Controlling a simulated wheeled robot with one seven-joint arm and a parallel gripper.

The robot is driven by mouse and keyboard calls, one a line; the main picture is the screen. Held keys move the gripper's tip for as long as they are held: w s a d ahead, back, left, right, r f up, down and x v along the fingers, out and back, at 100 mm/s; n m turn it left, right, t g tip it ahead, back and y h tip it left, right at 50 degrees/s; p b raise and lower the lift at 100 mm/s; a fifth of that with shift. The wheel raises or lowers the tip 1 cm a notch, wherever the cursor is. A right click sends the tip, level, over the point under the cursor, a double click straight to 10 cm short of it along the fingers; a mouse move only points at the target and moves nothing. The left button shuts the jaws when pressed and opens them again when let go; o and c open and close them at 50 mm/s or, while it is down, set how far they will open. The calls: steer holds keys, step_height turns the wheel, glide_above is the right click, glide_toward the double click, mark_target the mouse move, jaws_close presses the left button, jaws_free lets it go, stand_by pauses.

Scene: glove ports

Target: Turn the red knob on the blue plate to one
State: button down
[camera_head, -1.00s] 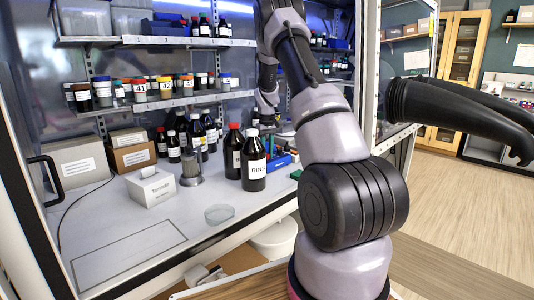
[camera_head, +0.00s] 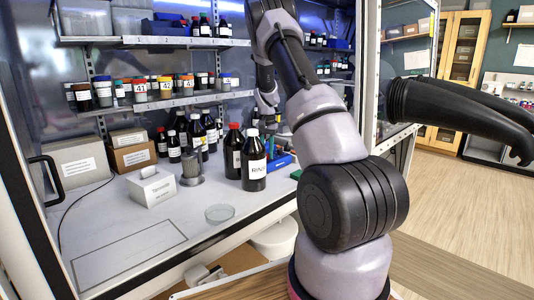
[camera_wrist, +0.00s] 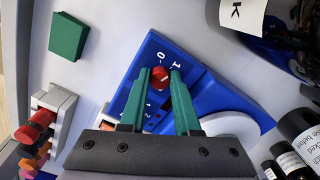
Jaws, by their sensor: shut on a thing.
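The blue plate (camera_wrist: 205,90) lies tilted across the middle of the wrist view, with white marks "0" and "1" printed above the red knob (camera_wrist: 160,77). More small white digits show lower on the plate, between my fingers. The knob is round and red with a pale line on its top; which mark the line points to is hard to tell. My gripper (camera_wrist: 160,73) has its green fingers on both sides of the knob and is shut on it. In the head view the knob is not made out.
A green block (camera_wrist: 68,36) and a white fixture with a red part (camera_wrist: 38,124) lie left of the plate. Dark bottles (camera_wrist: 302,135) stand close on the right. In the head view, shelves of jars (camera_head: 160,103) rise behind the bench, and black gloves (camera_head: 460,110) stick out at right.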

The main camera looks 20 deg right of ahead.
steer(key=shift+m, duration=0.6)
steer(key=c, duration=0.6)
jaws_free()
step_height(320, 180, up, 11)
steer(key=shift+f, duration=0.1)
stand_by(0.3)
